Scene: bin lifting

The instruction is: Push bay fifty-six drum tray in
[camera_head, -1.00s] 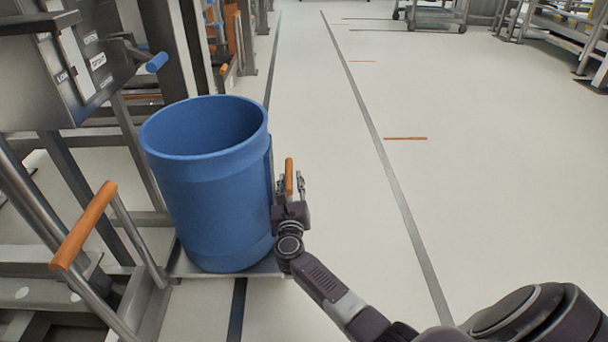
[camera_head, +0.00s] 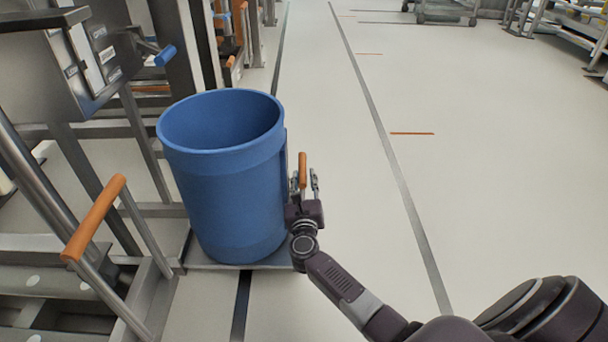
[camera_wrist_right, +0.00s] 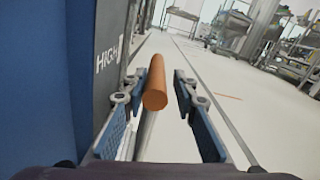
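A blue drum (camera_head: 228,190), open at the top, stands upright on a flat grey tray (camera_head: 193,255) at the left. An orange-gripped handle (camera_head: 303,166) stands at the drum's right side. My right gripper (camera_head: 304,180) is at this handle, its fingers apart on either side. In the right wrist view, the orange handle (camera_wrist_right: 156,85) lies between the two open fingers, with a visible gap at the right finger. A dark panel with white lettering (camera_wrist_right: 108,58) stands left of the handle, beside the drum. My left gripper is not in view.
A metal frame with a slanted orange handle (camera_head: 95,218) stands at the left. A grey control box (camera_head: 85,55) with a blue-knobbed lever (camera_head: 165,56) is above it. The pale floor right of the drum is open. Carts (camera_head: 445,12) stand far back.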

